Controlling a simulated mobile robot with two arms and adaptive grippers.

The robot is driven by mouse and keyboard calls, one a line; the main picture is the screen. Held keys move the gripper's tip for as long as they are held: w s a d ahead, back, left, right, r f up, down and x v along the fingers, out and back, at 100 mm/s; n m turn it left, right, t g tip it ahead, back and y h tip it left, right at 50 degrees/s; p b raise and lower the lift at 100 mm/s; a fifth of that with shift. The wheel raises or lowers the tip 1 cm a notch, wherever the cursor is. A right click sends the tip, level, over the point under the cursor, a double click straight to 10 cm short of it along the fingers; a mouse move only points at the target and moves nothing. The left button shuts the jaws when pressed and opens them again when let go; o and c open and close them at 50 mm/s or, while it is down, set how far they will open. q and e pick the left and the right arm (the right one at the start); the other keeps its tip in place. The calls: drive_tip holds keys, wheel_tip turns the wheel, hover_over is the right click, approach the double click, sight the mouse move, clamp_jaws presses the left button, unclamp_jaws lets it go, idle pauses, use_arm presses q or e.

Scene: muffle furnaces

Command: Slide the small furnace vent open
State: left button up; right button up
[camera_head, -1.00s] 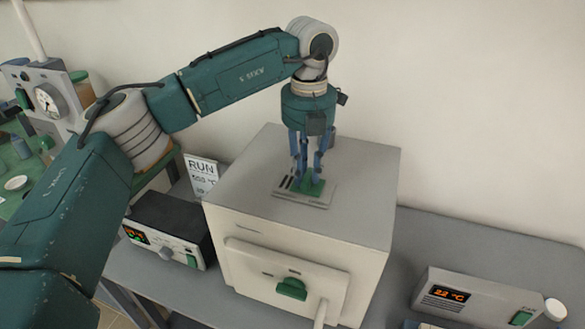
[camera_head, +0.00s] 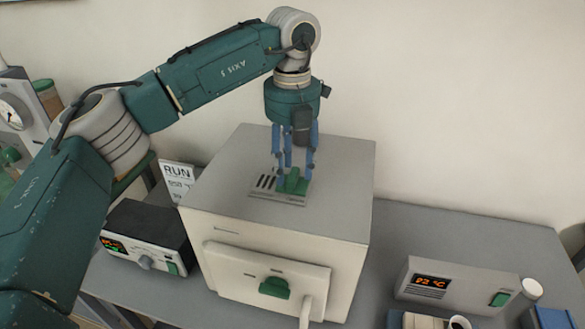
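The small furnace (camera_head: 330,185) is a pale box with a grey top on the bench. On its top lies a grey vent plate (camera_head: 262,194) with several dark slots showing at its left and a green slider knob (camera_head: 293,184) towards its right. My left gripper (camera_head: 294,178) points straight down over the knob. Its blue fingers stand spread on both sides of the knob, and it looks open. Whether a finger touches the knob I cannot tell. My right gripper is not in view.
A dark controller box (camera_head: 150,235) and a RUN sign (camera_head: 178,178) stand left of the furnace. A grey controller (camera_head: 455,285) and a white cup (camera_head: 532,288) are at the right. Bench between is clear.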

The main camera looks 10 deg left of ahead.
sight(293, 173)
use_arm(q)
wheel_tip(293, 173, up, 11)
drive_tip(key=shift+d, duration=0.15)
drive_tip(key=shift+r, duration=0.1)
